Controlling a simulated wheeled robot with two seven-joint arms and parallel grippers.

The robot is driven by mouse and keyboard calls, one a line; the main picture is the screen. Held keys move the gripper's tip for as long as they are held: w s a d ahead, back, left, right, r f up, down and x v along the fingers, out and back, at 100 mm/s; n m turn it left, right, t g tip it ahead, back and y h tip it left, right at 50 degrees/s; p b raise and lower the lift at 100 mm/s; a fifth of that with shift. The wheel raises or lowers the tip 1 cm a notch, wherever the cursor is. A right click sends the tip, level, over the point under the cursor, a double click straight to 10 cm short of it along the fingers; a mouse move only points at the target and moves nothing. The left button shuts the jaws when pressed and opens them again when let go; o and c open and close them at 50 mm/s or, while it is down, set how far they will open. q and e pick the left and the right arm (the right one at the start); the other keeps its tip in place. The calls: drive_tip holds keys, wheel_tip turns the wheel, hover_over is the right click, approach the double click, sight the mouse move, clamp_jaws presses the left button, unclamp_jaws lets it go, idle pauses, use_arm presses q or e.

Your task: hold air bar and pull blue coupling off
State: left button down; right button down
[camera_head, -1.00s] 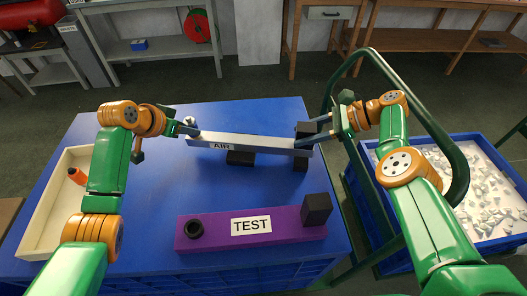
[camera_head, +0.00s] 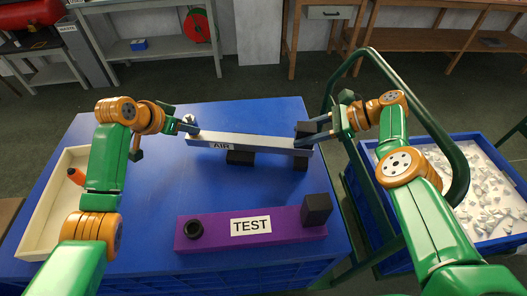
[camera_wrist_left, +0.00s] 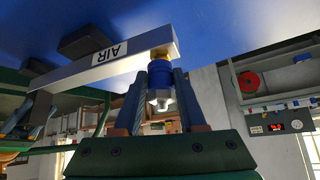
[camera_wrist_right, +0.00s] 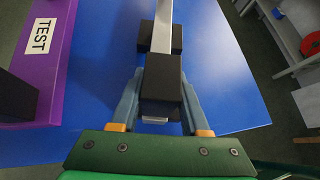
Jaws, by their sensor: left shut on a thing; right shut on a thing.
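The silver air bar (camera_head: 245,143), labelled AIR, lies across the far part of the blue table. It has a dark block (camera_wrist_right: 161,76) at its right end. The blue coupling (camera_wrist_left: 160,72), with a silver tip, is at the bar's left end, against a brass fitting (camera_wrist_left: 161,54). My left gripper (camera_head: 190,126) is shut on the coupling, its fingers on both sides of it in the left wrist view. My right gripper (camera_head: 316,134) is shut on the bar's right end, its fingers straddling the dark block, which hides part of the bar.
A purple TEST bar (camera_head: 275,238) with a black ring (camera_head: 193,229) and a dark block (camera_head: 317,208) lies nearer. A cream tray (camera_head: 35,230) with an orange item (camera_head: 76,176) is at left. A blue crate (camera_head: 377,244) of grey pieces stands right. The middle table is clear.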

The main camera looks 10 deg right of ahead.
use_arm(q)
drive_tip(key=shift+a+r, duration=0.1)
drive_tip(key=shift+r, duration=0.3)
use_arm(e)
drive_tip(key=shift+f, duration=0.1)
use_arm(q)
wheel_tip(320, 180, up, 9)
drive_tip(key=shift+s+f, duration=0.2)
drive_tip(key=shift+s, duration=0.25)
drive_tip(key=c, duration=1.1)
unclamp_jaws()
drive_tip(key=shift+a, duration=0.1)
clamp_jaws()
use_arm(e)
drive_tip(key=shift+s, duration=0.1)
drive_tip(key=c, duration=0.7)
unclamp_jaws()
drive_tip(key=o, duration=0.4)
drive_tip(key=shift+f, duration=0.1)
use_arm(q)
drive_tip(key=shift+w+f, duration=0.15)
drive_tip(key=shift+w, duration=0.1)
use_arm(e)
drive_tip(key=shift+w, duration=0.25)
